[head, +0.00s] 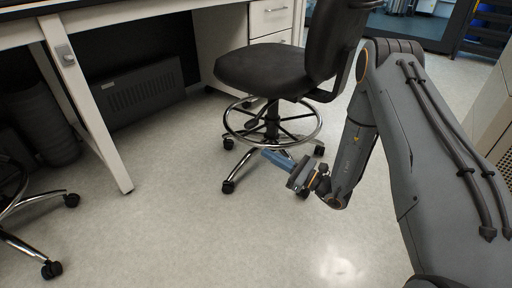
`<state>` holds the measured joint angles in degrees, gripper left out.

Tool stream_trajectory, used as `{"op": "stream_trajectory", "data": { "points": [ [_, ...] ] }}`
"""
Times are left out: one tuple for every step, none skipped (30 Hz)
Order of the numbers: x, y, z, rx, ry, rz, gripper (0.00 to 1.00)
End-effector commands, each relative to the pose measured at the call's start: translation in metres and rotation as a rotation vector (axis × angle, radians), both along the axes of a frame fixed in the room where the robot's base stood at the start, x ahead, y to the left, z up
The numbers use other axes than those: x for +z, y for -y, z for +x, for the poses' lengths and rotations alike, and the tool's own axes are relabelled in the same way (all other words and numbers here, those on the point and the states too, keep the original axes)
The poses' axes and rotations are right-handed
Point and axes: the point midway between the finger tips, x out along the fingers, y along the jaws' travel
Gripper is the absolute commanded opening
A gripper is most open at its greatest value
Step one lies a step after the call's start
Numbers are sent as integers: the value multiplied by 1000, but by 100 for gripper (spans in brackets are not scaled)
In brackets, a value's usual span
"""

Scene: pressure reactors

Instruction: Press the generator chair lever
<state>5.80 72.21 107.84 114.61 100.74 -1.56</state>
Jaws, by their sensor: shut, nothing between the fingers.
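The black office chair (268,72) stands at the middle top, with its seat turned left and its backrest (335,40) to the right. It has a chrome foot ring (232,128) and a wheeled base. I cannot make out a separate lever; the area under the seat is dark. My gripper (268,155) is low in front of the chair base, below the foot ring in the picture. Its bluish fingers are shut and empty and point left toward the chair's column. I cannot tell whether they touch the chair.
A white desk (110,15) with a slanted leg (100,130) stands at the left. A grey vented box (145,92) and dark bin (42,120) are below it. Another chair's base (30,245) shows at the left edge. Drawers (270,18) stand behind the chair. The front floor is clear.

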Motion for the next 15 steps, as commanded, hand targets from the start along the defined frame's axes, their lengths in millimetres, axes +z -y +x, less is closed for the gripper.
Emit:
{"op": "stream_trajectory", "data": {
  "points": [
    [-20,6,9,-36,0,20,0],
    [-26,9,12,-56,1,29,0],
    [-31,14,16,-77,5,40,0],
    [-35,16,18,-91,7,46,0],
    [-38,18,20,-103,7,51,0],
    [-40,20,22,-113,9,57,0],
    [-41,21,23,-120,10,60,0],
    [-42,22,24,-124,12,62,0],
    [-42,23,24,-128,12,64,0],
    [-42,23,24,-129,13,64,0],
    [-42,23,24,-129,13,64,0],
    [-41,23,24,-129,13,64,0],
    [-41,23,24,-129,13,64,0],
    [-41,23,24,-129,13,64,0],
    [-41,23,24,-128,12,63,0]
  ]
}}
